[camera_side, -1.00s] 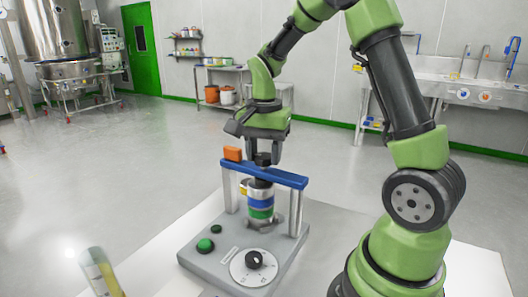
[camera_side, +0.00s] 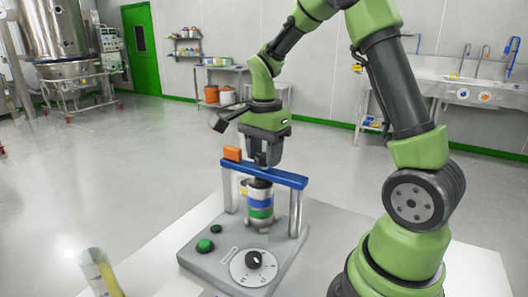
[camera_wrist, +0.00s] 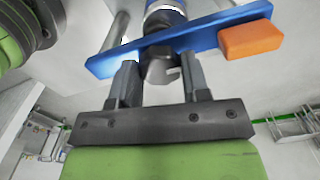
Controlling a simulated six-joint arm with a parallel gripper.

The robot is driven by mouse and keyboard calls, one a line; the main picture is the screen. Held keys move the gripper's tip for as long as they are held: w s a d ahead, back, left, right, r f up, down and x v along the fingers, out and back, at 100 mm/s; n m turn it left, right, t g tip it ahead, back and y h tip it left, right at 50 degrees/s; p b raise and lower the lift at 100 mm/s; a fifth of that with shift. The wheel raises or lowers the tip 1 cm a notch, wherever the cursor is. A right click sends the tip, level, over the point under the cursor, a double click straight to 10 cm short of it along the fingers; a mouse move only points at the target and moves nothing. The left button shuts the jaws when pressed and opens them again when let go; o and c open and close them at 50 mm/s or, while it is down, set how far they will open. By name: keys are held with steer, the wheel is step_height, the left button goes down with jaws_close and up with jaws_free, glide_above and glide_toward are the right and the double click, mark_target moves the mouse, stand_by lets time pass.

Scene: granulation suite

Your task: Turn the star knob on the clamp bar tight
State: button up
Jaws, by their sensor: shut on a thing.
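The blue clamp bar (camera_side: 284,178) spans two metal posts above a grey machine base in the side view; it also crosses the top of the wrist view (camera_wrist: 215,33). The dark star knob (camera_wrist: 160,65) stands at the middle of the bar. My gripper (camera_wrist: 160,75) is shut on the knob, one finger on each side of it. In the side view, my gripper (camera_side: 264,158) points straight down at the bar's middle and hides most of the knob. A canister with blue and green bands (camera_side: 260,201) stands upright under the bar.
An orange block (camera_side: 232,153) sits on the bar's left end, close to my gripper. The base carries a green button (camera_side: 205,245) and a dial (camera_side: 254,260).

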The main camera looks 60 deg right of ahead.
mark_target(264, 156)
steer(key=o, duration=0.9)
steer(key=shift+r, duration=0.1)
step_height(264, 156, up, 10)
steer(key=shift+f, duration=0.1)
steer(key=s+a+n+t, duration=0.2)
steer(key=s+a+n, duration=0.2)
steer(key=n, duration=0.1)
steer(key=s+a+r+n+t+y, duration=0.1)
steer(key=s+a+n+t, duration=0.1)
steer(key=s+a+n, duration=0.2)
steer(key=s+a+n+t+y, duration=0.1)
steer(key=s+a+n+t, duration=0.2)
steer(key=s+a+n, duration=0.2)
steer(key=shift+s+r+n, duration=0.2)
steer(key=shift+r+n, duration=0.1)
steer(key=shift+n, duration=0.7)
